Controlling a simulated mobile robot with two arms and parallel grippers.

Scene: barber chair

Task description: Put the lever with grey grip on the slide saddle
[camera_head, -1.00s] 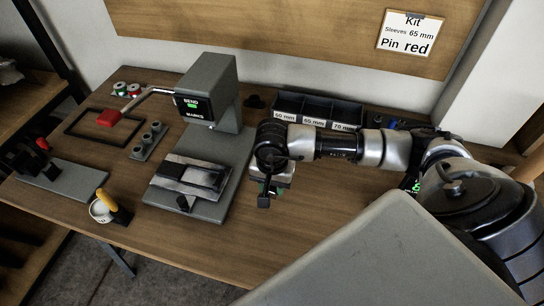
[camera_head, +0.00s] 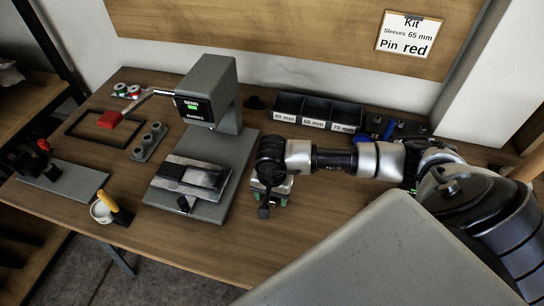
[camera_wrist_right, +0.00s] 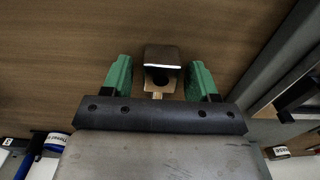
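The slide saddle appears to be the silver and black block (camera_head: 190,178) on the grey base of the bending press (camera_head: 210,95). My right gripper (camera_head: 271,193) is over the table just right of that base. In the right wrist view its green fingers (camera_wrist_right: 159,78) are apart. I cannot tell whether this piece belongs to the lever with grey grip. My left gripper is not in view.
Labelled bins (camera_head: 313,124) stand behind my right arm, with several small blue and dark items (camera_head: 390,128) to their right. The table's front middle is clear.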

